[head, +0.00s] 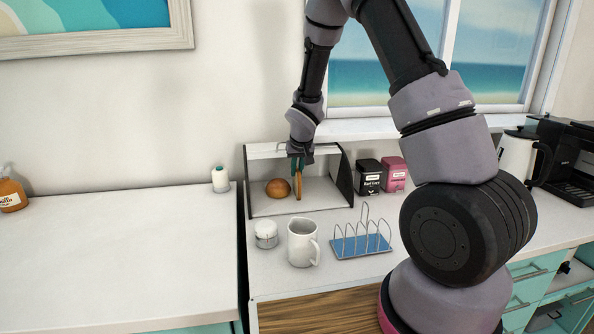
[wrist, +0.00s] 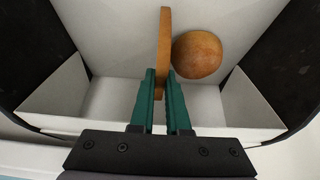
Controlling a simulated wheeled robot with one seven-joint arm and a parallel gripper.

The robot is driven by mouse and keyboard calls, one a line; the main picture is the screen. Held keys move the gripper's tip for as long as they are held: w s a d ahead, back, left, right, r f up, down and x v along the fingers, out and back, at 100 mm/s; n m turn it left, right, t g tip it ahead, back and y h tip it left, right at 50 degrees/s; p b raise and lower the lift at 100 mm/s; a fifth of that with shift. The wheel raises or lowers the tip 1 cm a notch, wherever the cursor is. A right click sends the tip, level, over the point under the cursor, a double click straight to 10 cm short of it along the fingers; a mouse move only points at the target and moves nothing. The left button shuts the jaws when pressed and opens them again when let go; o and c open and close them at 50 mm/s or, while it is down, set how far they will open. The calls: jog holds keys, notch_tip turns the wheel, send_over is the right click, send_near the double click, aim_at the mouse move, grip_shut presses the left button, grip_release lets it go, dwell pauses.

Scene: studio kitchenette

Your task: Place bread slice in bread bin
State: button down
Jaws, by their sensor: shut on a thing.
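The bread slice (wrist: 164,40) is held upright on edge between the green fingers of my gripper (wrist: 160,78) in the wrist view. In the head view the bread slice (head: 298,186) hangs below my gripper (head: 298,162), in the bread bin's opening. The bread bin (head: 322,192) is a white, open-fronted box with dark side panels, standing against the wall. A round brown bun (head: 278,188) sits in the bin, just left of the slice; it also shows in the wrist view (wrist: 197,54). Whether the slice touches the bin floor, I cannot tell.
The left counter (head: 110,255) is mostly clear.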

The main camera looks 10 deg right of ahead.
jog(key=c, duration=0.9)
grip_release()
jog(key=shift+f, duration=0.1)
jog(key=s+d+r+m, duration=0.1)
jog(key=s+d+r, duration=0.2)
jog(key=s+r, duration=0.8)
jog(key=s+d+r+m, duration=0.2)
jog(key=s+d+r, duration=0.35)
jog(key=r, duration=0.85)
jog(key=s+a+r+t+y, duration=0.1)
jog(key=s+r, duration=0.1)
jog(key=s, duration=0.6)
jog(key=s+r+m+y, duration=0.1)
jog(key=s+r, duration=0.2)
jog(key=s, duration=0.5)
jog(key=shift+s+a+r+t, duration=0.15)
jog(key=shift+a+r+t, duration=0.15)
jog(key=shift+a+t, duration=0.1)
